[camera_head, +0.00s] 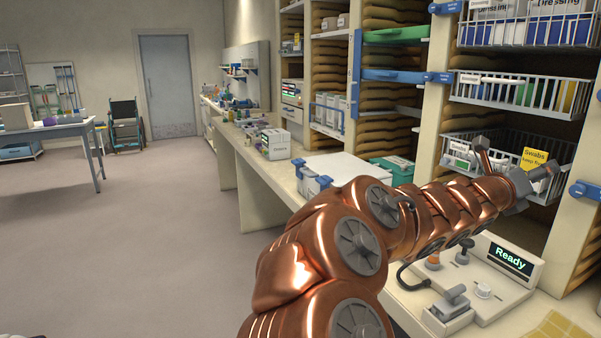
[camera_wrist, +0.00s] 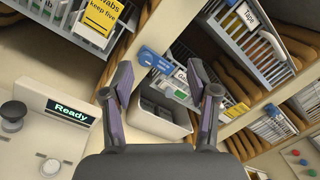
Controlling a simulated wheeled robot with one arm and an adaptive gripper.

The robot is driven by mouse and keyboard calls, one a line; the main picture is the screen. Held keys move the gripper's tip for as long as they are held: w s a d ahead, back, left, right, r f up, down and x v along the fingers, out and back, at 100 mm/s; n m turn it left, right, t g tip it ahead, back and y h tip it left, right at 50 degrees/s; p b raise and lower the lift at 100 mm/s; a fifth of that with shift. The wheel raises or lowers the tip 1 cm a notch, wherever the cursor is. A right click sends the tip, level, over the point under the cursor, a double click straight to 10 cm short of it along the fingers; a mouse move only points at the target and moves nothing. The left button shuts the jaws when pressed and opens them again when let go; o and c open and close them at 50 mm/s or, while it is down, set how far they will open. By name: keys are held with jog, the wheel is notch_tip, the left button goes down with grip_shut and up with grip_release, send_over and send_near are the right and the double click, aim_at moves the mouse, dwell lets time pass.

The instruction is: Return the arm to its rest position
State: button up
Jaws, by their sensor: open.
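My copper arm reaches out to the right over the counter in the head view, extended toward the shelving. My gripper (camera_head: 508,172) is at its far end, in front of the lower wire basket (camera_head: 463,150) with the yellow "Swabs keep five" label (camera_head: 536,172). In the wrist view my gripper (camera_wrist: 160,76) has its two fingers spread apart, with nothing between them. Beyond the fingers is a grey open bin (camera_wrist: 155,118).
A console with a "Ready" display (camera_head: 511,258) and knobs sits on the counter below my arm; the display also shows in the wrist view (camera_wrist: 72,110). Shelves with blue-handled baskets stand close at the right. A green box (camera_head: 392,171) stands behind the arm. Open floor (camera_head: 130,240) lies left.

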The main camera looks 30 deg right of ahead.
jog(key=a+f+m+y+p, duration=0.1)
jog(key=a+f+m+y, duration=0.4)
jog(key=a+f+m, duration=0.6)
jog(key=a+f+m+y, duration=0.5)
jog(key=a+f+m, duration=0.4)
jog(key=a, duration=0.4)
jog(key=s+a+f+m+y, duration=0.1)
jog(key=a+f+y, duration=0.2)
jog(key=a, duration=0.6)
jog(key=s+a+f+m+y, duration=0.1)
jog(key=a+f+m+y, duration=0.1)
jog(key=a, duration=0.8)
jog(key=s+a+f+m+y, duration=0.1)
jog(key=a+f+y, duration=0.2)
jog(key=a, duration=0.6)
jog(key=shift+s+a+f+m+t+y, duration=0.2)
jog(key=shift+s+f+m+t+y, duration=0.1)
jog(key=shift+s+f+m+y, duration=0.15)
jog(key=shift+w+r, duration=0.1)
jog(key=shift+c, duration=0.4)
